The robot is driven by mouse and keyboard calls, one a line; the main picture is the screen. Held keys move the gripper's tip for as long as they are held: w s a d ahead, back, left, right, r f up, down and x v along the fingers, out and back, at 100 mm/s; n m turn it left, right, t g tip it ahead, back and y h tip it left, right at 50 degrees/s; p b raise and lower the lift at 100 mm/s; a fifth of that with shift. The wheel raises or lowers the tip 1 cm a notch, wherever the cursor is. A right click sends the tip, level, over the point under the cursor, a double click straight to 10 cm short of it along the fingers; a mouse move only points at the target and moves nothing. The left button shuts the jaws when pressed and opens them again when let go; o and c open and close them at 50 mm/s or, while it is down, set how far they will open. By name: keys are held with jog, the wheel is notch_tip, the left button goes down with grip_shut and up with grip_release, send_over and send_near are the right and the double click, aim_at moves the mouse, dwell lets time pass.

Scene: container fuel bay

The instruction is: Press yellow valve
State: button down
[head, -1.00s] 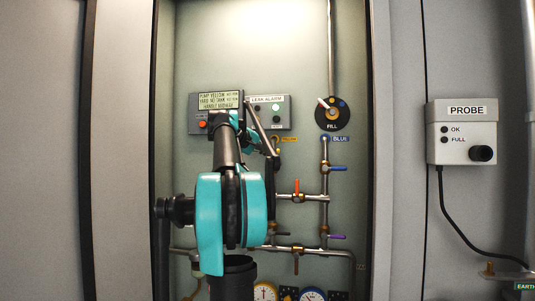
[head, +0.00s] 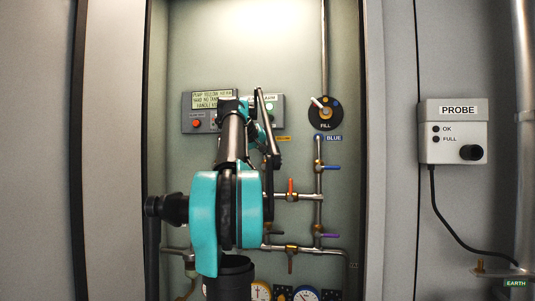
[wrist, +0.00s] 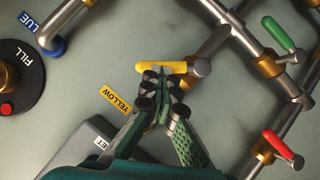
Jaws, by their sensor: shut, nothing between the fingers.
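The yellow valve handle (wrist: 150,67) lies across the pipe fitting in the wrist view, just beyond my fingertips. My gripper (wrist: 164,82) is shut and empty, its fingertips very close to the middle of this handle; I cannot tell whether they touch it. A yellow label reading YELLOW (wrist: 116,98) is on the panel beside the fingers. In the head view the YELLOW label (head: 283,138) shows just right of my arm, and the yellow handle is hidden behind the arm.
Red (wrist: 278,144) and green (wrist: 278,33) valve handles stand to the right in the wrist view. The FILL dial (head: 325,113), a blue handle (head: 330,168) and a purple handle (head: 329,236) show in the head view. A PROBE box (head: 453,141) is mounted on the right.

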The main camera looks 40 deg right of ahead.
jog(key=shift+s+d+f+m+t+y, duration=0.6)
jog(key=shift+m+t+y, duration=0.2)
jog(key=shift+m+y, duration=0.2)
jog(key=shift+s+d+f, duration=0.3)
jog(key=shift+s+f, duration=0.1)
jog(key=shift+f, duration=0.2)
dwell(2.3)
jog(key=d+r+v, duration=0.1)
jog(key=r+v, duration=0.1)
jog(key=v, duration=1.1)
jog(key=shift+w+d+r, duration=0.15)
jog(key=shift+w+d, duration=0.1)
jog(key=shift+w, duration=0.15)
